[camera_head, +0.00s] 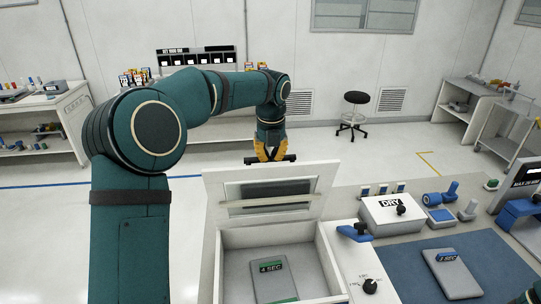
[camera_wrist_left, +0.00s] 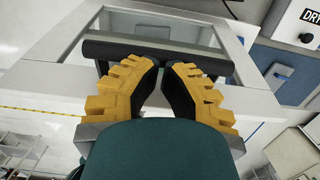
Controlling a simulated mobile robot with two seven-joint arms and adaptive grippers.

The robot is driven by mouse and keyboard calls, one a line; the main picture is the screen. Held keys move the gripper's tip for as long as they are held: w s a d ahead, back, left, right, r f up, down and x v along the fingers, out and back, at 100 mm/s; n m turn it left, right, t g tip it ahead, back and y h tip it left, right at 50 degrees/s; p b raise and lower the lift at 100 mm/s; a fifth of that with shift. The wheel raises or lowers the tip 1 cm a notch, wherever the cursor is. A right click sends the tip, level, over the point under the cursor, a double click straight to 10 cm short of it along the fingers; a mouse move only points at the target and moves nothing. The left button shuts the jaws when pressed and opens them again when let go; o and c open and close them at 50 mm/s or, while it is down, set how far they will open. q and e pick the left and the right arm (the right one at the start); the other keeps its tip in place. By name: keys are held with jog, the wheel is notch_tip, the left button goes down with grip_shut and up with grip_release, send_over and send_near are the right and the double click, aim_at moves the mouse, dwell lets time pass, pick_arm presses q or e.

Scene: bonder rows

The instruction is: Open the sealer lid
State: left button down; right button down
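The sealer (camera_head: 222,262) is a pale box in front of me, with its inside visible. Its lid (camera_head: 213,190) is raised and stands up at the box's far side, showing a window and a light bar. A black bar handle (camera_head: 287,158) is at the lid's top edge; it also shows in the left wrist view (camera_wrist_left: 108,50). My left gripper (camera_head: 270,154) is at this handle, its orange fingers apart with a narrow gap and the tips against or very close to the bar. Exact contact is unclear.
A plate marked 4 SEC (camera_head: 274,285) lies inside the box. A panel with a blue lever (camera_head: 354,232) and a DRY unit (camera_head: 392,214) stand to the right. A blue mat (camera_head: 410,262) covers the bench there. The floor beyond is mostly clear, with a stool (camera_head: 355,98).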

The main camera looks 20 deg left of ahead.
pick_arm(q)
notch_tip(320, 180, up, 12)
jog(key=s, duration=0.1)
jog(key=shift+d, duration=0.4)
jog(key=shift+s, duration=0.1)
